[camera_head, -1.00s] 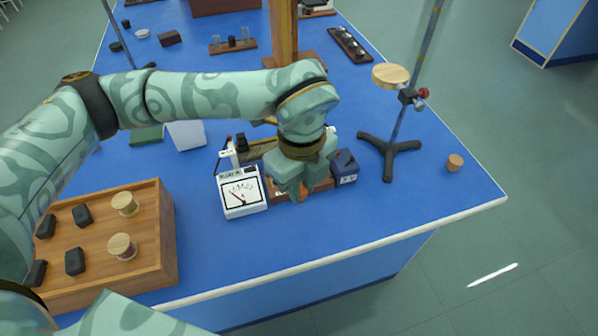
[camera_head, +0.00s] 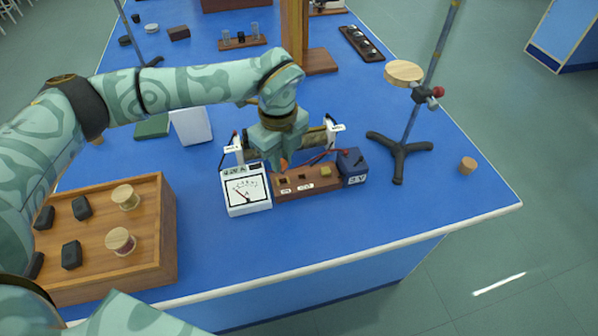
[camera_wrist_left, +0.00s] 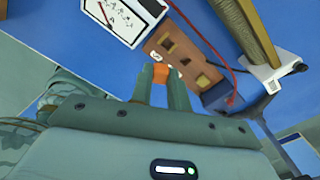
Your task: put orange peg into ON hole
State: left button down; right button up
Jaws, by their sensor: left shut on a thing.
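My left gripper (camera_head: 281,160) is shut on the orange peg (camera_head: 284,164). In the left wrist view the peg (camera_wrist_left: 162,73) shows between the fingertips. The wooden switch block (camera_head: 312,189) stands on the blue table between the meter and a blue box. Two dark square holes show on its top, and a yellowish square patch at its right part. Small white labels (camera_head: 305,187) sit on its front, too small to read surely. The peg is by the block's left end, close to the left hole; I cannot tell whether it touches. My right gripper is out of view.
The white meter (camera_head: 246,190) stands just left of the block, the blue box (camera_head: 352,166) just right. A coil on white posts (camera_head: 334,128) and red wires lie behind. A stand (camera_head: 399,145) is at right, a wooden tray (camera_head: 150,240) at left. The front table is clear.

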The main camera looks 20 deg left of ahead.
aim_at(283, 171)
pick_arm(q)
jog(key=shift+m, duration=0.6)
jog(key=shift+w+a+f+b, duration=0.1)
jog(key=shift+w+f+b, duration=0.15)
jog(key=shift+f+b, duration=0.45)
jog(key=shift+w+a+f+b, duration=0.15)
jog(key=shift+w+f+b, duration=0.15)
jog(key=shift+f+b, duration=0.45)
jog(key=shift+w+a+f+b, duration=0.1)
jog(key=shift+w+f+b, duration=0.25)
jog(key=shift+f, duration=0.6)
jog(key=shift+s+f, duration=0.1)
jog(key=shift+f, duration=0.9)
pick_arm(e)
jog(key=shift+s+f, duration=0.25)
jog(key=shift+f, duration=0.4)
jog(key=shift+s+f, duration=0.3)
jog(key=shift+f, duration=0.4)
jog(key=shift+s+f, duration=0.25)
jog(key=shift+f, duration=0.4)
pick_arm(q)
jog(key=c, duration=1.3)
grip_release()
jog(key=shift+o, duration=0.2)
